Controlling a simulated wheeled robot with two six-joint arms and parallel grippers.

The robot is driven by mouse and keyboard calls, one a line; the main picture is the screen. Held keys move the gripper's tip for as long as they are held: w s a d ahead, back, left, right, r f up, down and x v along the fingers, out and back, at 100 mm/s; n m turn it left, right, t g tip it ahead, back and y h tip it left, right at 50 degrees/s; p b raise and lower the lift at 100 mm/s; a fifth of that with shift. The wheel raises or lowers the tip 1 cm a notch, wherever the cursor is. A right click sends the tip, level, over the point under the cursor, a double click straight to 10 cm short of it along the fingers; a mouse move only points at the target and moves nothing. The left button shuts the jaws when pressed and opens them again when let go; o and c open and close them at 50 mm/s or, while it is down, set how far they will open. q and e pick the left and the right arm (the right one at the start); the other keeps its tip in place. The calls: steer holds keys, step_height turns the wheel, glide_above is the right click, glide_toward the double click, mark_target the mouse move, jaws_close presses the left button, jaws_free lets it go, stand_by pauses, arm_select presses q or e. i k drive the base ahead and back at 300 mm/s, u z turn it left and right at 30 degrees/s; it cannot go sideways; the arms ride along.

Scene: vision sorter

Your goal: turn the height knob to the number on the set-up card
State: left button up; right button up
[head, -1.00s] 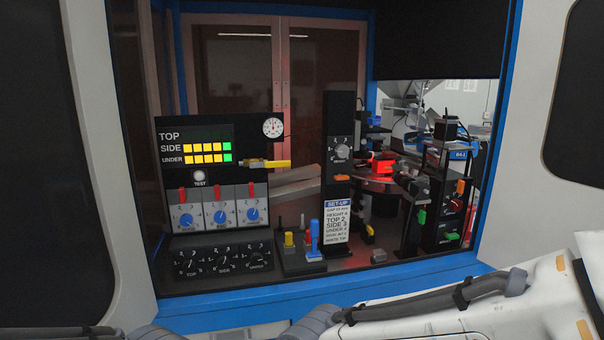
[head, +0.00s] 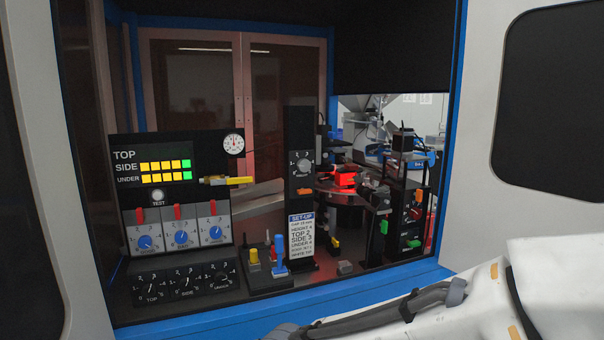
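The height knob (head: 303,166) is a round grey dial on the upper part of a black upright post, with small numbers around it. Its pointer setting is too small to read surely. The set-up card (head: 301,236) is white with a blue heading and is fixed low on the same post. It has a HEIGHT line whose number looks like 4, but it is blurred; TOP 2 and SIDE 3 read more clearly. Neither of my grippers is in view.
Left of the post stands a black panel (head: 122,205) with yellow and green lights and several knobs. A yellow-handled valve (head: 238,181) juts toward the post. Blue (head: 280,254) and yellow (head: 253,257) pegs stand before it. A blue sill (head: 250,329) edges the opening.

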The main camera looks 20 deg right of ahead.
mark_target(303, 165)
steer(key=z, duration=0.55)
steer(key=i, duration=0.65)
steer(key=z, duration=0.5)
